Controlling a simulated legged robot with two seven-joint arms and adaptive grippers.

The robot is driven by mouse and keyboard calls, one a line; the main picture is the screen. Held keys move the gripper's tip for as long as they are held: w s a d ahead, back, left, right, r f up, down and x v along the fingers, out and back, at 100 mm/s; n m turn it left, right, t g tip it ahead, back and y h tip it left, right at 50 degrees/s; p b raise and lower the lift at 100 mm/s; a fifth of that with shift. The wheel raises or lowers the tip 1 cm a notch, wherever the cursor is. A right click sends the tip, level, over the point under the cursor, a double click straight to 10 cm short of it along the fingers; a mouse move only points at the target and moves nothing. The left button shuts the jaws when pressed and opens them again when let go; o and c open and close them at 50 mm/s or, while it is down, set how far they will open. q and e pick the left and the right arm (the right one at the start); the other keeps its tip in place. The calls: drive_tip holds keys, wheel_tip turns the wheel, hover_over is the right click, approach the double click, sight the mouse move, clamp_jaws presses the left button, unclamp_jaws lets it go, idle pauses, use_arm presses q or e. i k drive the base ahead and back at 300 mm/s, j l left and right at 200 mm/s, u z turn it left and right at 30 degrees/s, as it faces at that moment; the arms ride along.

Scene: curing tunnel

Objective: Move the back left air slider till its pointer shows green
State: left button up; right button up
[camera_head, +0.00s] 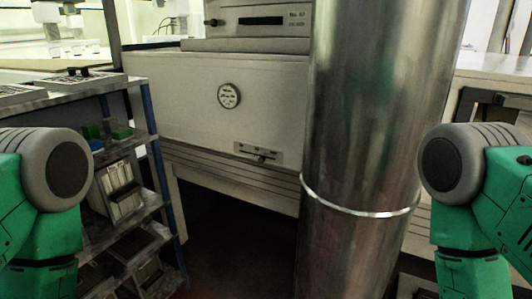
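A cream machine housing (200,115) stands ahead, with a round white dial (229,95) on its side. Below and right of the dial is a small grey slider plate (257,153) with a dark knob near its middle and small marks above it. Its pointer and any green zone are too small to make out, and I cannot tell whether it is the back left air slider. My green arms show at the left and right edges. Neither gripper is in view, and nothing touches the slider plate.
A large shiny metal duct (365,150) stands upright right of the slider plate and hides part of the housing. A metal shelf rack (140,205) with boxes and small blocks is at left. A box marked with a number (260,22) sits on top. Dark floor shows between rack and duct.

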sight(262, 160)
drive_tip(key=u, duration=0.5)
drive_tip(key=i+j+u, duration=0.1)
drive_tip(key=u, duration=0.85)
drive_tip(key=i+u, duration=0.1)
drive_tip(key=u, duration=0.85)
drive_tip(key=i+l+u, duration=0.1)
drive_tip(key=u, duration=0.85)
drive_tip(key=l+u, duration=0.15)
drive_tip(key=u, duration=0.35)
drive_tip(key=i+l+z, duration=0.25)
drive_tip(key=l+z, duration=0.1)
drive_tip(key=z, duration=0.35)
drive_tip(key=l+z, duration=0.1)
drive_tip(key=z, duration=0.3)
drive_tip(key=l+z, duration=0.15)
drive_tip(key=z, duration=0.3)
drive_tip(key=l+z, duration=0.1)
drive_tip(key=z, duration=0.3)
